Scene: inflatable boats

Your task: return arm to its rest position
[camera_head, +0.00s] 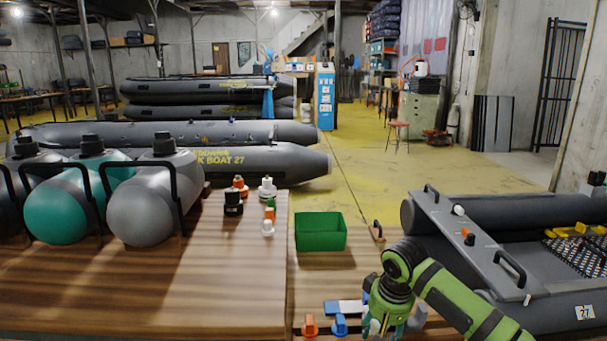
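My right arm, green and black, comes in from the lower right. Its wrist bends down over the wooden table (230,290), and the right gripper (378,326) points down at the table's front edge. The arm and the bottom of the picture partly hide the fingers, so I cannot tell whether they are open or shut. My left arm and gripper are not in view.
A green bin (320,232) stands on the table. Small orange (310,325) and blue (340,325) parts lie left of the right gripper. Small valves (267,190) stand farther back. Grey (150,205) and teal tubes lie left. A grey boat (480,240) is at right.

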